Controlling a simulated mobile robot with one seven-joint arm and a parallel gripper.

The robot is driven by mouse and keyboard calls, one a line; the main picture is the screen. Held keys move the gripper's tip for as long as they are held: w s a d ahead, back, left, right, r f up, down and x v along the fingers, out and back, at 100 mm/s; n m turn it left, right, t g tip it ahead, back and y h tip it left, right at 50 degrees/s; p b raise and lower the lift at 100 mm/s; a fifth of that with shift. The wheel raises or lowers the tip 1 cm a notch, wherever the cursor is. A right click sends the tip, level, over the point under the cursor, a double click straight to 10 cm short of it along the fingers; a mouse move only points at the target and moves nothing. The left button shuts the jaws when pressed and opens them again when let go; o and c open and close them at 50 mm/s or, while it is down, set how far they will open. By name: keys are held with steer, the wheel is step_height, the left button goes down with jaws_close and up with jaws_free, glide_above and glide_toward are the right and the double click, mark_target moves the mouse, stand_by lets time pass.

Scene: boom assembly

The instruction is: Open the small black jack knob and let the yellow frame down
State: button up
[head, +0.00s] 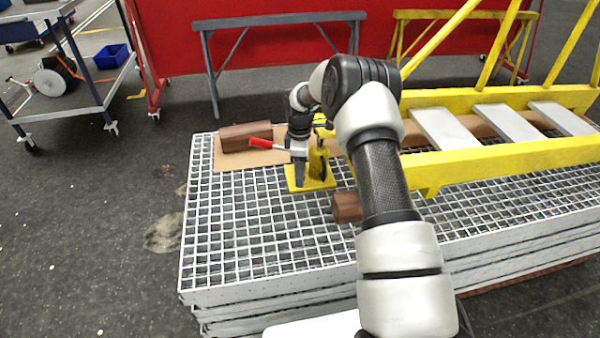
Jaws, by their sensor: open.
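The yellow frame (500,162), with grey cross plates between its long rails, lies across the right of the grating. A yellow jack stands on a flat yellow base plate (325,184) near the frame's left end. A red lever handle (262,143) sticks out to the left of the jack. My gripper (299,178) points down at the left side of the jack's body, very close to it; it is open, and I cannot tell whether it touches. A dark part shows on the jack to the right of my fingers, but I cannot make out the small black knob surely. My arm hides the frame's left end.
A brown wooden block (247,136) lies on a cardboard sheet (232,161) left of the jack. Another wooden block (346,207) lies in front of it. The grating stack (235,250) is bare at front left. Sawhorses and a red barrier stand behind.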

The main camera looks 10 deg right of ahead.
steer(key=c, duration=1.1)
steer(key=shift+o, duration=0.2)
